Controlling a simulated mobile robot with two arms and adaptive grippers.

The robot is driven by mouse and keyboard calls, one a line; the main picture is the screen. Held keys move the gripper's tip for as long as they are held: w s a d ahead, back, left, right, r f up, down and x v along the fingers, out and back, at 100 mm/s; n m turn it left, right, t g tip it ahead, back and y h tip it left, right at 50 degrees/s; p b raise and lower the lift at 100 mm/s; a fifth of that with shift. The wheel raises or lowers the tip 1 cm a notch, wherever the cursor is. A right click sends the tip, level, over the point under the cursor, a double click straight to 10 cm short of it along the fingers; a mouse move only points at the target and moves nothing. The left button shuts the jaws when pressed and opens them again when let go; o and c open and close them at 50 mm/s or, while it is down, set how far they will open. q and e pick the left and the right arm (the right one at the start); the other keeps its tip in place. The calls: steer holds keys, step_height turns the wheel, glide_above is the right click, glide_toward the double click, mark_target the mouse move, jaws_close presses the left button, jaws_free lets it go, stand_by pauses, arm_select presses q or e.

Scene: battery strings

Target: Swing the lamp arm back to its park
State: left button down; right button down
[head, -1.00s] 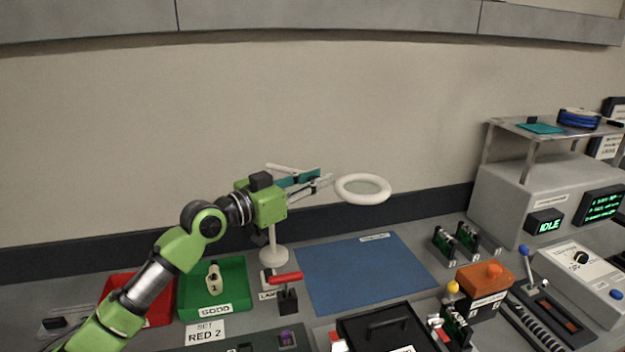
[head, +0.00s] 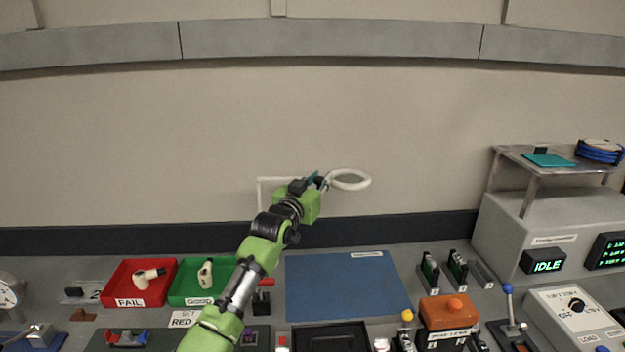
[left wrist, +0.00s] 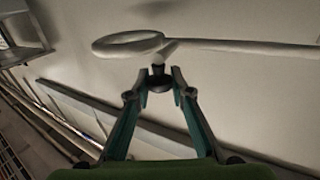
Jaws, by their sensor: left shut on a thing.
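The lamp is white, with a ring-shaped head (head: 349,179) at the end of a thin arm (head: 275,179). The ring hangs in the air, before the wall and above the blue mat in the picture. My left gripper (head: 318,182) is just left of the ring. In the left wrist view its two fingers (left wrist: 160,82) close on a small dark knob (left wrist: 158,70) below the lamp arm, beside the ring (left wrist: 128,43). My right gripper is not in view.
The blue mat (head: 345,288) is clear. Red (head: 112,296) and green (head: 178,296) trays with pale parts stand left. A red-handled lever (head: 261,300) stands close to my arm. An orange box (head: 447,314) and a grey machine (head: 505,235) reading IDLE stand right.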

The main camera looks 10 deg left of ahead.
arm_select(q)
steer(key=shift+w+d+r+y, duration=0.1)
steer(key=shift+w+d+y, duration=0.1)
steer(key=shift+w+y, duration=0.15)
steer(key=shift+w+n, duration=0.2)
steer(key=shift+n, duration=0.2)
steer(key=shift+w+r+y, duration=0.1)
steer(key=shift+w+y, duration=0.2)
steer(key=shift+y, duration=0.25)
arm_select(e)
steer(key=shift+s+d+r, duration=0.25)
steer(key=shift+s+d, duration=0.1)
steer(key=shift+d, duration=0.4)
arm_select(q)
steer(key=c, duration=1.8)
jaws_free()
steer(key=shift+w, duration=0.1)
steer(key=shift+c, duration=0.2)
steer(key=s+a, duration=0.1)
steer(key=s, duration=1)
steer(key=shift+s+a, duration=0.15)
steer(key=shift+s, duration=0.2)
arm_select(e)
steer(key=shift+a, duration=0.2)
